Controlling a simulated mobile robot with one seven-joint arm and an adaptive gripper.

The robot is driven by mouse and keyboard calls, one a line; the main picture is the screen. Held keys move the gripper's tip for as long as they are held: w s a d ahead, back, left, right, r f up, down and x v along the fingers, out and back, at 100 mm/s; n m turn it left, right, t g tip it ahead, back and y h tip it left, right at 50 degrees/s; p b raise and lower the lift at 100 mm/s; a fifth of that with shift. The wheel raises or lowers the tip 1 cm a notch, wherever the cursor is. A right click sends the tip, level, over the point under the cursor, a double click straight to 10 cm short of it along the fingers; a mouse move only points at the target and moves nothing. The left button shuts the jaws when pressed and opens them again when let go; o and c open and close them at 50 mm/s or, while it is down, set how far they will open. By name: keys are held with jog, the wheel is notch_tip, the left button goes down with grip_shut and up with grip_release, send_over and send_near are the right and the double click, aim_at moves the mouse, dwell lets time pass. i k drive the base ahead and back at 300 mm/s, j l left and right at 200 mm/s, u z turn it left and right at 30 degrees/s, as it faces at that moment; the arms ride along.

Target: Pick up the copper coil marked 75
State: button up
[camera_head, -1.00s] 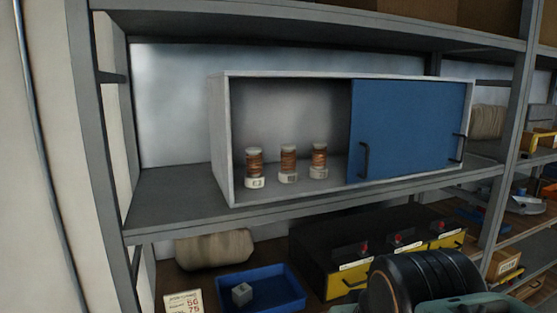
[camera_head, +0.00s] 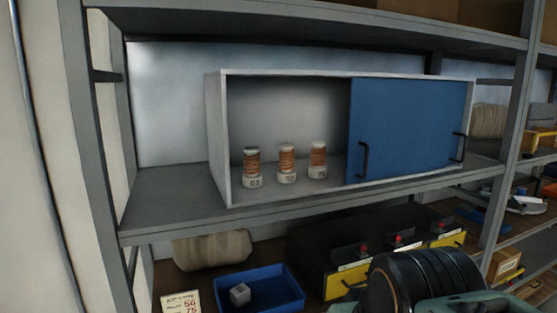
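Three copper coils on white bases stand upright in a row in the open left half of a white cabinet (camera_head: 215,140) on the shelf. The left coil (camera_head: 252,165) has a mark that looks like 63 or similar. The marks on the middle coil (camera_head: 287,162) and the right coil (camera_head: 318,160) are too small to read, so I cannot tell which is 75. A blue sliding door (camera_head: 408,130) covers the cabinet's right half and hides what is behind it. Part of my arm shows at the bottom right; my gripper's fingers are not in view.
A shelf post stands left of the cabinet. Below are a blue tray (camera_head: 285,303) with a grey cube (camera_head: 240,294), a card (camera_head: 181,303) showing 56 and 75, a black and yellow box (camera_head: 335,285) and a beige roll (camera_head: 213,249). The shelf left of the cabinet is bare.

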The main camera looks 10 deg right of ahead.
aim_at(317, 169)
jog(key=i+l, duration=0.55)
jog(key=i+l+u, duration=0.25)
jog(key=i+l, duration=0.3)
jog(key=l, duration=0.1)
